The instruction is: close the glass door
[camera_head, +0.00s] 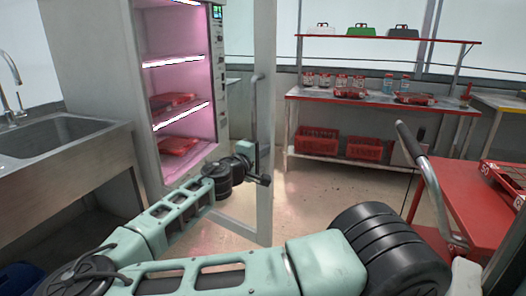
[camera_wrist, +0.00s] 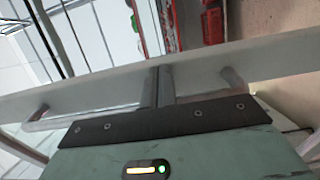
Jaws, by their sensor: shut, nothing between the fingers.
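The glass door (camera_head: 265,60) of the lit cabinet (camera_head: 165,85) stands open in the head view, its pale frame upright right of the cabinet. A grey bar handle (camera_head: 254,115) runs along that frame. My gripper (camera_head: 266,180) is at the frame's lower half, by the lower end of the handle. In the wrist view, the door frame (camera_wrist: 80,88) crosses the picture, and my gripper (camera_wrist: 161,70) has its fingers together and empty, reaching to the frame. The handle (camera_wrist: 235,82) shows on both sides of the fingers; its middle is hidden. Contact is unclear.
Red trays lie on the cabinet shelves. A sink counter (camera_head: 62,135) stands at left. A red cart (camera_head: 465,195) with a grey push handle stands at right. A workbench (camera_head: 375,100) holds bottles and trays at the back. The floor between door and bench is clear.

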